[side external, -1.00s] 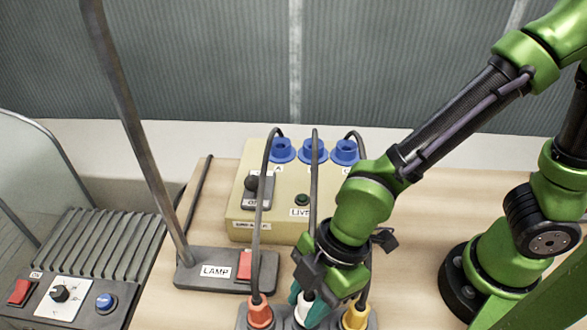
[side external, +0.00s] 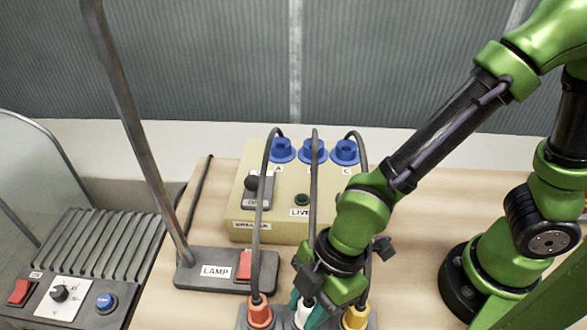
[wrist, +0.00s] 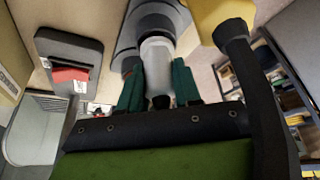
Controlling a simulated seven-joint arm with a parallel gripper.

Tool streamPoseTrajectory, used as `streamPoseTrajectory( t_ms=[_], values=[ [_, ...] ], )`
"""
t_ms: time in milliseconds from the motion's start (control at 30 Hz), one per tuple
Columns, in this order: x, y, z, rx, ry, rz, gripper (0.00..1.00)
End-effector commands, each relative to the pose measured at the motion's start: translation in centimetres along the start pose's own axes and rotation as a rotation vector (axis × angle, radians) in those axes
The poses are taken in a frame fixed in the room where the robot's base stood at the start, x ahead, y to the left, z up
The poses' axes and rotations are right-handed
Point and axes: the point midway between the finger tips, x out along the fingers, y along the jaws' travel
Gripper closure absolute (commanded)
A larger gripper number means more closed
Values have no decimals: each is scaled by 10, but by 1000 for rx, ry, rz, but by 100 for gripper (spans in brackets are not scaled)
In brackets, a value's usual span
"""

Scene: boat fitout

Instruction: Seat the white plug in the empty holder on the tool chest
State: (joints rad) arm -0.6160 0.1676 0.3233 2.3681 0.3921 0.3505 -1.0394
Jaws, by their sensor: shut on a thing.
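The white plug (side external: 303,315) stands upright in the middle of a grey block (side external: 243,318) at the bottom edge of the side view, between an orange plug (side external: 260,312) and a yellow plug (side external: 355,316). My gripper (side external: 306,306) reaches down with its teal fingers on either side of the white plug. In the wrist view the white plug (wrist: 158,65) lies between the fingers, and my gripper (wrist: 158,84) is shut on it. Its far end meets the grey block (wrist: 150,22). I cannot make out an empty holder or the tool chest.
A beige box (side external: 240,212) with several controls and blue sockets (side external: 313,151) stands behind. Grey cables (side external: 262,200) arch from the plugs past my gripper. The lamp base (side external: 215,271) and its pole (side external: 135,120) stand left. A ribbed grey unit (side external: 105,250) is further left.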

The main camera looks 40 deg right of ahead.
Motion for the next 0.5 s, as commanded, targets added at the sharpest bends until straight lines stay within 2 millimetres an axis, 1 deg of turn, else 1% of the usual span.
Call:
streamPoseTrajectory(
  t_ms=[467,500],
  values=[
    [3,0,1,-1,0,0,100],
    [3,0,1,-1,0,1,64]
  ],
)
